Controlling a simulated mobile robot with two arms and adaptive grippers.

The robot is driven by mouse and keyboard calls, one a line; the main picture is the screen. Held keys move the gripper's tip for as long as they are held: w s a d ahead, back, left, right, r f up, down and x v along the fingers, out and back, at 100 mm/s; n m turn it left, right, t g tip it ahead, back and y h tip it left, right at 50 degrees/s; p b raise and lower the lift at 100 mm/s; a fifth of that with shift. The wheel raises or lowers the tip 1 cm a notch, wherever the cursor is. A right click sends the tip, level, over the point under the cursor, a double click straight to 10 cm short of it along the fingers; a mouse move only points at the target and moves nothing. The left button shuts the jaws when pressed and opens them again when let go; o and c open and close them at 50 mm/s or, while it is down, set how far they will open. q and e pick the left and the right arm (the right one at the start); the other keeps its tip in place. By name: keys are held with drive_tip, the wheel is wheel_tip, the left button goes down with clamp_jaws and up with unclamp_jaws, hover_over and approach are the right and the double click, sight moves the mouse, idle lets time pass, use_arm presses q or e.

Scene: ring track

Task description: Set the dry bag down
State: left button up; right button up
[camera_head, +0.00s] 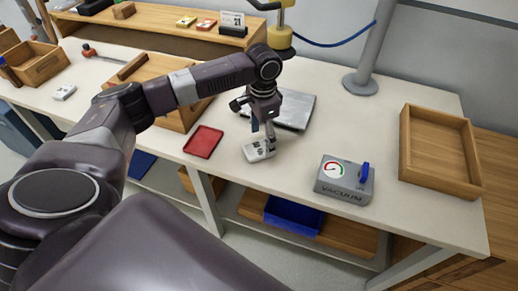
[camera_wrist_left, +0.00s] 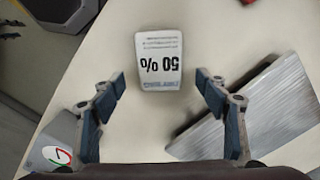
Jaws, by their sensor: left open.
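A small white flat packet (camera_head: 259,149) with dark print lies on the pale bench top, near its front edge. It looks like the dry bag. In the left wrist view the packet (camera_wrist_left: 160,48) reads "50 %" and lies ahead of the fingertips, with bare bench on both sides of it. My left gripper (camera_head: 264,131) points down just above the packet. In the left wrist view the fingers of the left gripper (camera_wrist_left: 160,82) stand wide apart with nothing between the pads. My right gripper is not in view.
A grey box marked VACUUM (camera_head: 345,181) stands to the right. A red tray (camera_head: 203,142) lies to the left, and a metallic plate (camera_head: 294,110) behind. An empty wooden tray (camera_head: 404,145) is at far right. A grey post (camera_head: 372,50) rises behind. Bench around the packet is clear.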

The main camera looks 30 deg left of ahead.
sight(262, 147)
use_arm(q)
drive_tip(key=shift+f, duration=1.5)
drive_tip(key=shift+c, duration=0.4)
drive_tip(key=c, duration=1.2)
drive_tip(key=shift+r, duration=0.1)
drive_tip(key=shift+c, duration=0.2)
